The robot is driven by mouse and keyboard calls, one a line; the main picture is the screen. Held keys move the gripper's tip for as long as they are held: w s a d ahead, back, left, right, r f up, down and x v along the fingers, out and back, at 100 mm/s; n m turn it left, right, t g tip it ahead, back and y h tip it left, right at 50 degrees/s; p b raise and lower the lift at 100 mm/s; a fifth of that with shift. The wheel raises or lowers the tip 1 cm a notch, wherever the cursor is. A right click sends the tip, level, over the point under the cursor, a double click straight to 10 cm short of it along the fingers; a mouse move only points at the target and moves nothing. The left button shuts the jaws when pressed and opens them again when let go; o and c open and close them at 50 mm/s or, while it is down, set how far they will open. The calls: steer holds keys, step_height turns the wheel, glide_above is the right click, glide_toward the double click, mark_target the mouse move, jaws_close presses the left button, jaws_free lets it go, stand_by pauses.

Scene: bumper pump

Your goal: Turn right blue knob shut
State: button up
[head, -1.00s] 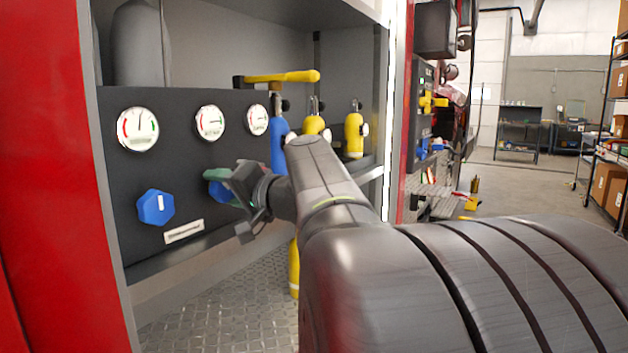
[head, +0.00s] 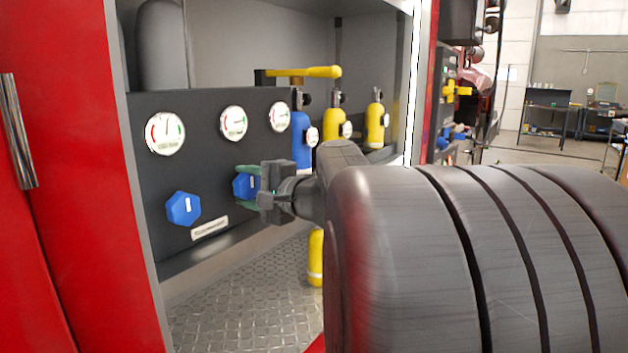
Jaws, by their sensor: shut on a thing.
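The right blue knob (head: 241,187) sits on the dark panel (head: 212,173) inside the red vehicle's open compartment. My gripper (head: 249,186) reaches it from the right, and its green fingers are shut on the knob, one above and one below. The gripper hides the knob's right part, so I cannot tell the knob's setting. The left blue knob (head: 183,209) is on the same panel, untouched, with an upright white mark.
Three round gauges (head: 233,123) are above the knobs. A red door (head: 75,180) borders the compartment at left. Textured metal floor (head: 240,300) lies below.

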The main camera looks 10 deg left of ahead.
stand_by(0.5)
steer(key=o, duration=1)
steer(key=shift+c, duration=0.2)
steer(key=shift+d, duration=0.1)
steer(key=p+v, duration=0.1)
steer(key=v, duration=1.2)
steer(key=shift+d, duration=0.35)
steer(key=shift+a, duration=0.1)
steer(key=b+x, duration=0.1)
steer(key=x, duration=1.2)
steer(key=shift+a, duration=0.35)
